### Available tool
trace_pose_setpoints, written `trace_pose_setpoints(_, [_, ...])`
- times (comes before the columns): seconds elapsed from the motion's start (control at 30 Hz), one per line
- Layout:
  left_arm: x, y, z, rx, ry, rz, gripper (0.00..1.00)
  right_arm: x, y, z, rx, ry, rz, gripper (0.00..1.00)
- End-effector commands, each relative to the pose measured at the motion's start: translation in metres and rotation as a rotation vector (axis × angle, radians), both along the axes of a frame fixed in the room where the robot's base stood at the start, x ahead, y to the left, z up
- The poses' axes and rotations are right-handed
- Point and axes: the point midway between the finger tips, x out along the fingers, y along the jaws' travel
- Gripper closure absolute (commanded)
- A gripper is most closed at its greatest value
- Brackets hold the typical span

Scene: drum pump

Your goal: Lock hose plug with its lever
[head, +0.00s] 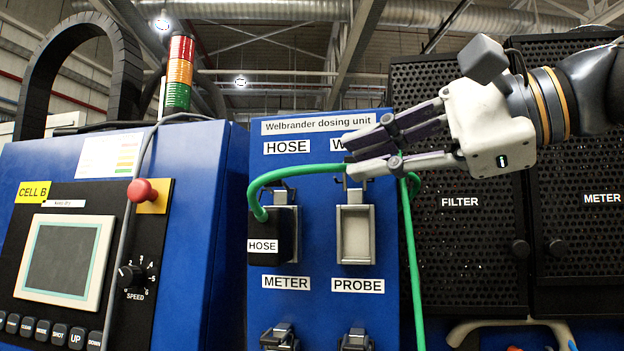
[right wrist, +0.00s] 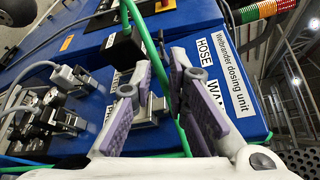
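The black hose plug (head: 271,236), labelled HOSE, sits at the socket under the HOSE sign on the blue panel. A grey metal piece (head: 284,197) shows at its top; I cannot tell whether this is the lever or whether it is locked. The green hose (head: 300,168) arcs from the plug to the right and hangs down behind my right gripper. My right gripper (head: 347,157) is open, fingers apart, above and right of the plug, in front of the neighbouring socket's sign. The right wrist view shows the plug (right wrist: 126,50) beyond the spread fingers. My left gripper is out of view.
An empty grey socket (head: 355,235) is right of the plug. More connectors (head: 280,338) sit below at METER and PROBE. A control cabinet with a red button (head: 142,191) stands left; black perforated cabinets (head: 460,240) stand right.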

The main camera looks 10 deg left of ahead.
Motion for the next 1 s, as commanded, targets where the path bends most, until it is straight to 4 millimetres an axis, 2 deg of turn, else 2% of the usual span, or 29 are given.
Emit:
trace_pose_setpoints(0.3, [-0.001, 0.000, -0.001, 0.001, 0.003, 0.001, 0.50, 0.028, 0.070, -0.013, 0.000, 0.000, 0.002, 0.85])
trace_pose_setpoints(0.5, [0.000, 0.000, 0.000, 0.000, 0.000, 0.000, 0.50, 0.040, 0.100, -0.016, 0.003, -0.003, 0.001, 0.85])
trace_pose_setpoints(0.83, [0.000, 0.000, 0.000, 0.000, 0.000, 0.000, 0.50, 0.043, 0.106, -0.017, 0.004, -0.005, 0.000, 0.85])
trace_pose_setpoints(0.87, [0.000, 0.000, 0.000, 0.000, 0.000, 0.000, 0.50, 0.043, 0.106, -0.017, 0.004, -0.005, 0.000, 0.90])
trace_pose_setpoints(0.9, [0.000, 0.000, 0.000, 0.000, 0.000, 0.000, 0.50, 0.043, 0.106, -0.017, 0.004, -0.005, 0.000, 0.99])
trace_pose_setpoints(1.0, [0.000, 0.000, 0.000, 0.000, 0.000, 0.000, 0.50, 0.043, 0.106, -0.017, 0.003, -0.003, 0.001, 1.00])
